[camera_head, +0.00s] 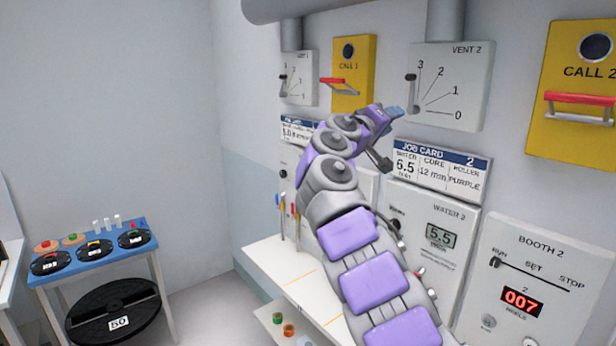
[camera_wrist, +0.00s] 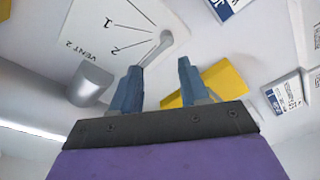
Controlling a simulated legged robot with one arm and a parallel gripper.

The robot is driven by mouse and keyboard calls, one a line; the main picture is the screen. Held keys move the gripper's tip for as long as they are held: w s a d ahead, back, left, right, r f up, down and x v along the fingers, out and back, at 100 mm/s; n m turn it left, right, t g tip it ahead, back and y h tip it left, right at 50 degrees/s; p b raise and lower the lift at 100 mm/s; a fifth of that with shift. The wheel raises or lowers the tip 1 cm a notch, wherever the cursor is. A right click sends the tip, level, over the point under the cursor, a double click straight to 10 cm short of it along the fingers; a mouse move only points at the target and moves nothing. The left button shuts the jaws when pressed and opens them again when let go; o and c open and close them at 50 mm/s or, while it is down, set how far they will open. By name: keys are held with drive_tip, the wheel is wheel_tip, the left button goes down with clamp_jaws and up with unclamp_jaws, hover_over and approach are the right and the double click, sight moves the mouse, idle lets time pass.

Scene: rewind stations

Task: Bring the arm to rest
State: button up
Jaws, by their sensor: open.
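My gripper (camera_head: 392,114) is at the end of my raised, bent arm, up near the wall. It is apart from the VENT 2 panel (camera_head: 468,70) in the head view, just to its left. In the wrist view its two blue-grey fingers (camera_wrist: 160,86) stand apart with nothing between them. The VENT 2 panel (camera_wrist: 95,30) shows beyond the fingers in the wrist view. Its grey lever (camera_head: 412,92) stands near the 3 mark. The lever also shows in the wrist view (camera_wrist: 155,48), just beyond the fingers. My arm hides part of the station behind it.
A yellow CALL 1 box (camera_head: 351,62) with a red handle and a yellow CALL 2 box (camera_head: 572,125) flank the vent panel. The JOB CARD 2 (camera_head: 440,168), WATER 2 panel (camera_head: 425,245) and BOOTH 2 panel (camera_head: 535,285) are below. A blue-topped reel stand (camera_head: 95,270) stands left.

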drive_tip(key=s+d+f+m+g+y, duration=0.1)
drive_tip(key=s+d+f+g+y, duration=0.1)
drive_tip(key=s+d+f+g, duration=0.55)
drive_tip(key=s+d+f+m+g+y, duration=0.2)
drive_tip(key=s+d+f, duration=0.2)
drive_tip(key=s+f, duration=0.8)
drive_tip(key=s+a+f+g+y, duration=0.1)
drive_tip(key=s+a+f+y, duration=0.2)
drive_tip(key=s, duration=0.9)
drive_tip(key=s+a+f+g+y, duration=0.2)
drive_tip(key=s+a+f+y, duration=0.1)
drive_tip(key=s+a+f, duration=0.5)
drive_tip(key=s+a+f+n+g+y, duration=0.1)
drive_tip(key=s+a+f+g+y, duration=0.1)
drive_tip(key=s+a+f, duration=0.4)
drive_tip(key=s+f+y, duration=0.1)
drive_tip(key=s+f, duration=0.4)
drive_tip(key=s, duration=0.7)
